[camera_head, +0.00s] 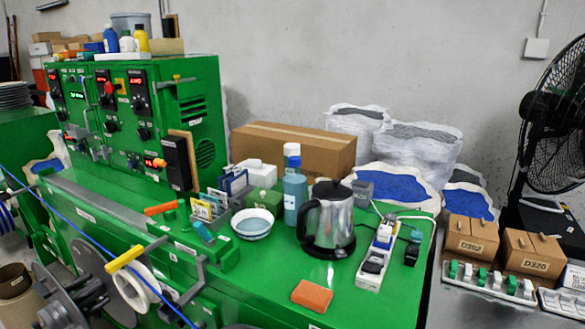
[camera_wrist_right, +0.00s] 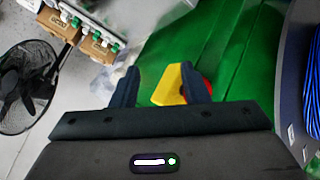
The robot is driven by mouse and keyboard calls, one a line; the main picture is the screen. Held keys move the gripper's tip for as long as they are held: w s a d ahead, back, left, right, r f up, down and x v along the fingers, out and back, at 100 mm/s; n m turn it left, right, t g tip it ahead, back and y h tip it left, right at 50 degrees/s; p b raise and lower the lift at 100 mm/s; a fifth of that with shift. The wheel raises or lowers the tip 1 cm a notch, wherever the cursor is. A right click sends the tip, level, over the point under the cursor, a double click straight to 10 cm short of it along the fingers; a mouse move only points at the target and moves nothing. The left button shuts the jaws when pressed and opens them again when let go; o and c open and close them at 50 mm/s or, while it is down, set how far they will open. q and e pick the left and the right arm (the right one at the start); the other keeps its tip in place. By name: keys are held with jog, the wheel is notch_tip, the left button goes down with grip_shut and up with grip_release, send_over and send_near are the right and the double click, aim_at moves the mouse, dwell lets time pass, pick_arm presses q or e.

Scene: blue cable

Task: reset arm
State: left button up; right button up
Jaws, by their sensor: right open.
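My right gripper (camera_wrist_right: 162,80) shows only in the right wrist view. Its two dark fingers are apart. A yellow piece (camera_wrist_right: 172,85) with a red part beside it shows between and behind the fingers; I cannot tell whether they touch it. My left gripper is not in view, and no arm shows in the head view. The blue cable (camera_head: 100,246) runs diagonally across the front of the green machine (camera_head: 130,115), past a white reel (camera_head: 137,287). Blue strands (camera_wrist_right: 314,80) show at the right edge of the wrist view.
The green worktop carries a kettle (camera_head: 329,222), a bowl (camera_head: 253,223), a blue bottle (camera_head: 294,197), a power strip (camera_head: 377,255) and an orange block (camera_head: 312,296). A black fan (camera_head: 553,125) and boxes (camera_head: 471,236) stand at the right. The worktop's front right is largely clear.

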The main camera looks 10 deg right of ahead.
jog(key=s+a+f+m+g+y, duration=0.2)
jog(key=s+a+f+g+y, duration=0.25)
jog(key=s+a+f, duration=0.4)
jog(key=s+d+f+g, duration=0.1)
jog(key=d+f, duration=0.1)
jog(key=f, duration=1.2)
jog(key=s+d+f+g, duration=0.1)
jog(key=d+f, duration=0.2)
jog(key=f, duration=1.2)
jog(key=s+f+g, duration=0.1)
jog(key=s+f, duration=1.7)
jog(key=shift+s+d, duration=0.15)
jog(key=shift+d, duration=0.25)
